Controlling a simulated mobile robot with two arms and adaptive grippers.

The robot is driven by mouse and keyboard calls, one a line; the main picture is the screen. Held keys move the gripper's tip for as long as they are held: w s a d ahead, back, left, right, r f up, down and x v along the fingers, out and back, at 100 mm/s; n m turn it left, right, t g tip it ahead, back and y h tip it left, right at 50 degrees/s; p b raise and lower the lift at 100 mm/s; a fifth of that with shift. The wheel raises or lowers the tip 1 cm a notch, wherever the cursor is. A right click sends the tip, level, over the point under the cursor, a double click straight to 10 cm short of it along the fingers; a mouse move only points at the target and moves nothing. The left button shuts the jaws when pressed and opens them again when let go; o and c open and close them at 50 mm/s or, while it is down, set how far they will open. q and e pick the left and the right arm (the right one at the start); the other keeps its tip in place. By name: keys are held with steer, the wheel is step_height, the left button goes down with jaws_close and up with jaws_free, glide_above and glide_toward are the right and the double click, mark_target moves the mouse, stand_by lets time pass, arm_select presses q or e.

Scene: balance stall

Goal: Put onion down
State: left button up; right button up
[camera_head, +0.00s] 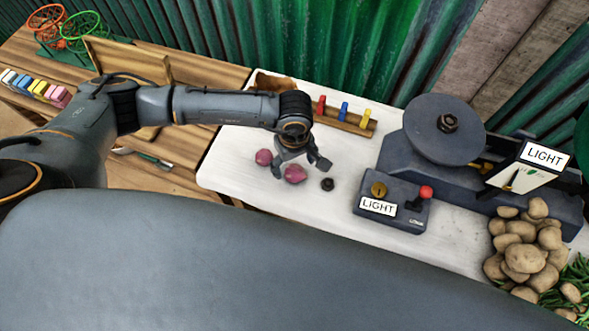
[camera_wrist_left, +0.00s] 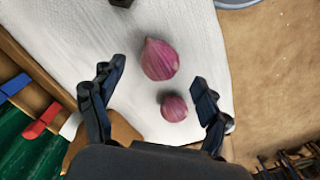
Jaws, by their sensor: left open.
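Two red onions lie on the white table top (camera_head: 230,180). One onion (camera_head: 295,173) is just below my left gripper (camera_head: 297,168) in the head view. The other onion (camera_head: 263,157) lies to its left. In the left wrist view the larger-looking onion (camera_wrist_left: 160,60) is ahead of the fingertips, and the smaller-looking onion (camera_wrist_left: 174,107) is between the open fingers (camera_wrist_left: 155,85). Neither is gripped; a gap shows on both sides. My left gripper is open, pointing down at the table. My right gripper is not in view.
A small dark knob-like piece (camera_head: 327,184) lies right of the onions. A control box labelled LIGHT (camera_head: 392,204) and a dark scale (camera_head: 445,130) stand further right, with potatoes (camera_head: 525,250) beyond. A wooden rack with coloured pegs (camera_head: 345,115) is behind.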

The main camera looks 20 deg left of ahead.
mark_target(294, 169)
arm_select(q)
steer(key=shift+f, duration=1.65)
steer(key=shift+c, duration=0.3)
steer(key=c, duration=1.2)
steer(key=shift+c, duration=0.2)
steer(key=shift+r, duration=0.2)
